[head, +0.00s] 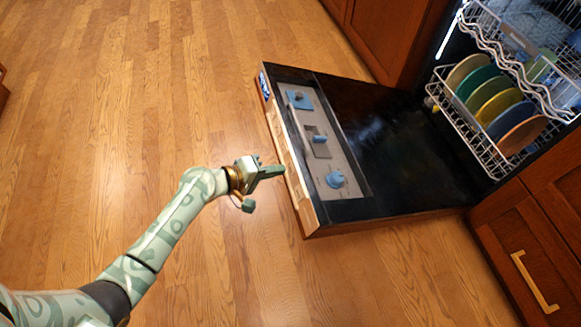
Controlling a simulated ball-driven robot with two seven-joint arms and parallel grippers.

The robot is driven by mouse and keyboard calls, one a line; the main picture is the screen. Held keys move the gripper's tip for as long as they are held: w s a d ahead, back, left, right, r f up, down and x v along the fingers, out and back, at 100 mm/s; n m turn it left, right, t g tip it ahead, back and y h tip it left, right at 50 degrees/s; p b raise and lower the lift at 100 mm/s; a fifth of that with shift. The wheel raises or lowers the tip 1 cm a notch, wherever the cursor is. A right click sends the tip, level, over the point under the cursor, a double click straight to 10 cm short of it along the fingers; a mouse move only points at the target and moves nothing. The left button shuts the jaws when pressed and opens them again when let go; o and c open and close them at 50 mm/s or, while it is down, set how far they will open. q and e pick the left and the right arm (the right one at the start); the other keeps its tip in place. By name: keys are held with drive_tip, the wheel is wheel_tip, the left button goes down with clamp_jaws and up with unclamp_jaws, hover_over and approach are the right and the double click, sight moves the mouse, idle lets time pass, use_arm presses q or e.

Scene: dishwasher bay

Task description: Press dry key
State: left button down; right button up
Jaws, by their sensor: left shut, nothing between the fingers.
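The dishwasher door (390,130) is folded down open, its dark inner face up. A pale strip (290,165) runs along its outer edge. A grey panel (327,160) with several blue parts lies just inside that edge. No lettering is readable, so I cannot tell which part is the dry key. My left gripper (281,169) is shut and empty, its tip at the pale strip around the middle of the door edge. I cannot tell whether it touches. My right gripper is not in view.
The lower rack (470,135) holds several coloured plates (495,105) inside the dishwasher at the right. Wooden cabinets (540,220) stand beside it, one with a brass handle (534,281). The wooden floor (130,110) is clear left of the door.

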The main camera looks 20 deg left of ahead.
use_arm(q)
drive_tip(key=v, duration=0.2)
drive_tip(key=p+v, duration=0.1)
drive_tip(key=v, duration=0.1)
drive_tip(key=shift+w+a+r, duration=0.1)
drive_tip(key=shift+w+a, duration=0.15)
drive_tip(key=shift+a, duration=0.1)
drive_tip(key=shift+a, duration=0.1)
idle(0.6)
